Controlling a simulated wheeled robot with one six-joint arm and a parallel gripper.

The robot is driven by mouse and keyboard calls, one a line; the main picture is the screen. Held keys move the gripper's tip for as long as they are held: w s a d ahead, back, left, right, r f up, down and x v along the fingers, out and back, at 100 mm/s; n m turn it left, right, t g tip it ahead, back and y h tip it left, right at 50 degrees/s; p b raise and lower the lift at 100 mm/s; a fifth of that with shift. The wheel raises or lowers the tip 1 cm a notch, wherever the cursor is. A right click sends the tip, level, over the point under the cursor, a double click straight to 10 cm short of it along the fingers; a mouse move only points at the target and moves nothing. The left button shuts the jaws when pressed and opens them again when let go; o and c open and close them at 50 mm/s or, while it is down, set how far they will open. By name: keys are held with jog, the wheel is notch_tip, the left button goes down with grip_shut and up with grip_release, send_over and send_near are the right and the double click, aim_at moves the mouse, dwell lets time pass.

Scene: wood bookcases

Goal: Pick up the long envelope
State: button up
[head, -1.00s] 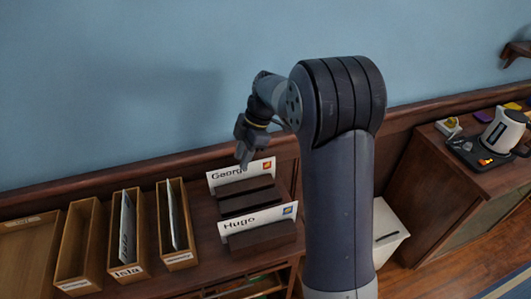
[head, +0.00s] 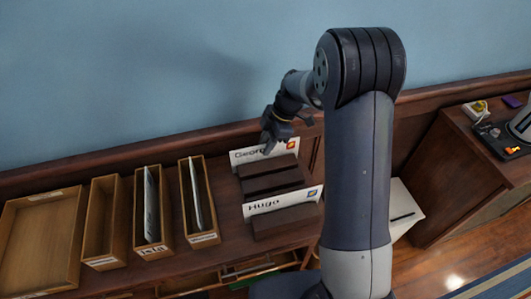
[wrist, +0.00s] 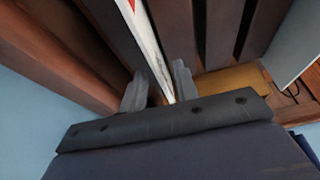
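A long white envelope marked "George" (head: 245,156) stands upright in the back slot of a dark wood holder (head: 272,183) on the bookcase top. It has an orange stamp at its right end. A second white envelope, marked "Hugo" (head: 283,201), stands in a slot nearer the front. My gripper (head: 270,146) points down at the top edge of the George envelope and hides part of it. In the wrist view, the envelope (wrist: 151,50) runs between my two fingers (wrist: 160,86). A gap shows beside the left finger, so the gripper looks open around the envelope.
Wooden trays stand to the left; two narrow ones hold upright envelopes (head: 151,205) (head: 196,195). The blue wall (head: 120,80) and its dark rail are close behind my gripper. A white box (head: 404,212) stands low at the right, beside a separate cabinet (head: 455,175).

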aim_at(250, 154)
jog(key=shift+x, duration=1.4)
jog(key=shift+c, duration=0.2)
grip_shut()
